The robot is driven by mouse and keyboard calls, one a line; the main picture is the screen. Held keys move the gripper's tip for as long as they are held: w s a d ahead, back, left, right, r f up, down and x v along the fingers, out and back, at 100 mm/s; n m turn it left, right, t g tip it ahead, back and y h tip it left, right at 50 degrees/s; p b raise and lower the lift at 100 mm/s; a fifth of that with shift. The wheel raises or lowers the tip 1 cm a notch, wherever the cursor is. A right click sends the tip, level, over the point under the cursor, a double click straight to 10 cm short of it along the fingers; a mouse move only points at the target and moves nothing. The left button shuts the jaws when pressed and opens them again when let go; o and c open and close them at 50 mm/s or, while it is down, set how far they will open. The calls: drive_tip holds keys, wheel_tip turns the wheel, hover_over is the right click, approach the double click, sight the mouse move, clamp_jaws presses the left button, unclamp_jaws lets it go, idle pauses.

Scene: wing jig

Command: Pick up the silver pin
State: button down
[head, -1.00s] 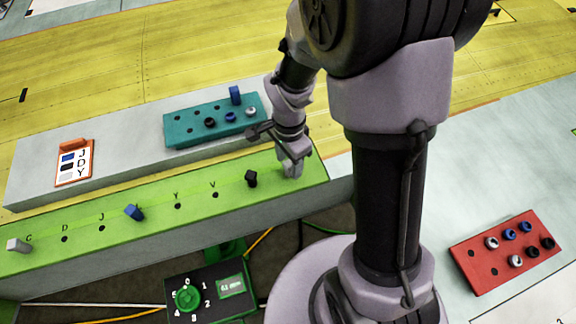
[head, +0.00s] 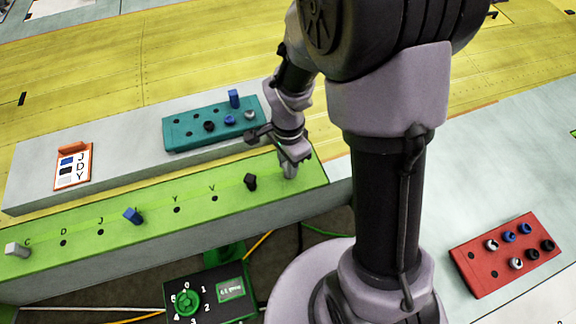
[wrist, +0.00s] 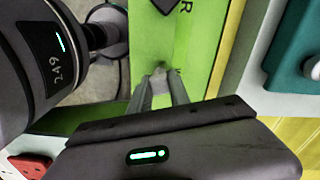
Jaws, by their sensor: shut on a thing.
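My gripper (head: 289,172) is over the right end of the green board (head: 90,215). In the wrist view its two fingers (wrist: 160,95) are closed on a silver pin (wrist: 159,82), whose pale top shows between the tips. I cannot tell whether this pin is still in its hole or clear of the board. Another silver pin (head: 17,250) is at the board's left end, by the letter C.
A blue pin (head: 133,215) and a black pin (head: 250,181) stand on the green board, the black one close left of my gripper. Behind are a teal block (head: 190,139) and a label card (head: 73,180). A red block (head: 490,278) lies at right.

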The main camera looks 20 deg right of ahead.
wheel_tip(320, 180, up, 3)
drive_tip(key=shift+f, duration=0.1)
drive_tip(key=s+d+r+b, duration=0.1)
drive_tip(key=s+d+b, duration=0.3)
drive_tip(key=s+d, duration=0.4)
drive_tip(key=s, duration=0.6)
drive_tip(key=shift+r, duration=0.15)
